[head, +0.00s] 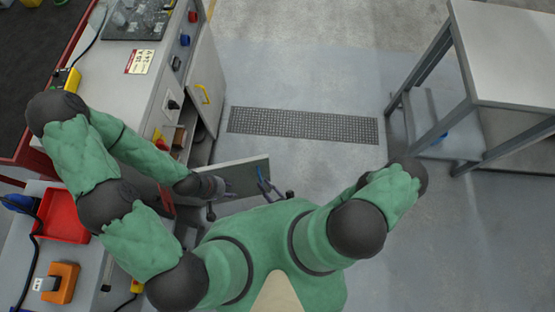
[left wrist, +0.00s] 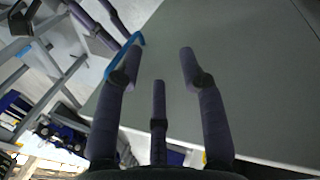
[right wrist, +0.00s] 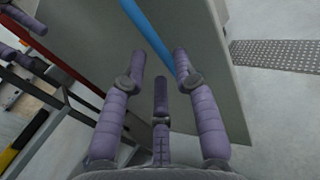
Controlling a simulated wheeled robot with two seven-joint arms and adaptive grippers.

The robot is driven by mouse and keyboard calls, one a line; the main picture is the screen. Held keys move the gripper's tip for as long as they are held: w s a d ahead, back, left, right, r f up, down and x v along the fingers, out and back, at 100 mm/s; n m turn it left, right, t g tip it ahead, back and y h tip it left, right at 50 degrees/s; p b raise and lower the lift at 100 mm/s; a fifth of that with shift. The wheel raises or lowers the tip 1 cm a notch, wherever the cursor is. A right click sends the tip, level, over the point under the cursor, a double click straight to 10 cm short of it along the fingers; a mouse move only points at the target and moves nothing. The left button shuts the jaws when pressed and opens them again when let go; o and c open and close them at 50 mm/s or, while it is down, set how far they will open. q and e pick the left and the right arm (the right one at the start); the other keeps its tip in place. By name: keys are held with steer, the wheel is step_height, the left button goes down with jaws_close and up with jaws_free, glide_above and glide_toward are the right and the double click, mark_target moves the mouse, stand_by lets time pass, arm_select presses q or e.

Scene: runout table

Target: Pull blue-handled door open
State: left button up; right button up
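The blue-handled door (head: 240,174) is a grey-green panel standing swung out from the cabinet, partly hidden by my arm. Its blue handle (head: 261,174) is near the free end. My left gripper (head: 228,187) is open beside the door; in the left wrist view the panel (left wrist: 235,75) fills the right side and the handle (left wrist: 124,56) lies by the left finger. My right gripper (head: 275,188) is open close to the handle. In the right wrist view the handle (right wrist: 146,28) runs down between the spread fingers and passes behind the right one; contact is unclear.
A second cabinet door with a yellow handle (head: 203,94) stands ajar farther along. A floor grating (head: 303,125) lies beyond the blue-handled door. A grey table (head: 510,50) stands at right. A red tray (head: 62,218) sits at left. The floor between is clear.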

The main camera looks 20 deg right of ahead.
steer(key=v, duration=0.8)
steer(key=shift+s, duration=0.25)
steer(key=shift+d, duration=0.1)
stand_by(0.8)
